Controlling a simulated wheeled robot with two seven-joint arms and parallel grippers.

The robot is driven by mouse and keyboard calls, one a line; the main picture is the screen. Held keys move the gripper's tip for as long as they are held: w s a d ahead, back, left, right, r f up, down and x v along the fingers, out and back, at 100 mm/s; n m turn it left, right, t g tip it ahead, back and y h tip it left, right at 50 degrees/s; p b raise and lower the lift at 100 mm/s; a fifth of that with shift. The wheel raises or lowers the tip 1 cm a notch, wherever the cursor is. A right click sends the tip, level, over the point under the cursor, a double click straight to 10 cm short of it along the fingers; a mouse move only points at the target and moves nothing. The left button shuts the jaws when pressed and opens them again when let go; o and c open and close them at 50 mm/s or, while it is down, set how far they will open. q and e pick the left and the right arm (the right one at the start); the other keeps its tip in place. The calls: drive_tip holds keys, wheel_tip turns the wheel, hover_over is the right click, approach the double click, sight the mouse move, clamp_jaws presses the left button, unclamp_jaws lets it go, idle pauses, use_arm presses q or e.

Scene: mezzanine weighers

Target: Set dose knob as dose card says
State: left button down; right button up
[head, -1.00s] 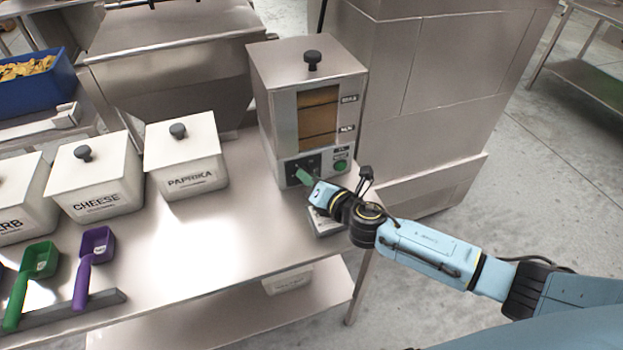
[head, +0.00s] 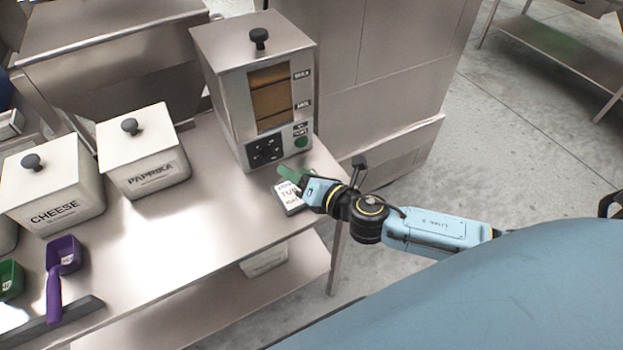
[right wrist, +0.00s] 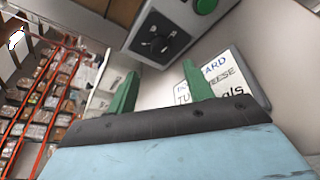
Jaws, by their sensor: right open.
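The dispenser (head: 238,85) is a steel box with a black dial panel on its lower front. The dose knob (head: 266,151) is dark and sits in the middle of white marks; it also shows in the right wrist view (right wrist: 158,45). The white dose card (head: 287,198) lies on the table before the dispenser, partly covered by my gripper. My right gripper (head: 290,176) has green fingers, open and empty, apart from the knob. My left gripper is out of view.
A green button (head: 301,143) sits right of the dial. White paprika (head: 148,165) and cheese (head: 55,200) bins stand to the left, with a purple scoop (head: 62,262) in front. The steel table (head: 200,240) is clear between the scoop and the card.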

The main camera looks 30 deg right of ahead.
drive_tip(key=shift+v, duration=2.25)
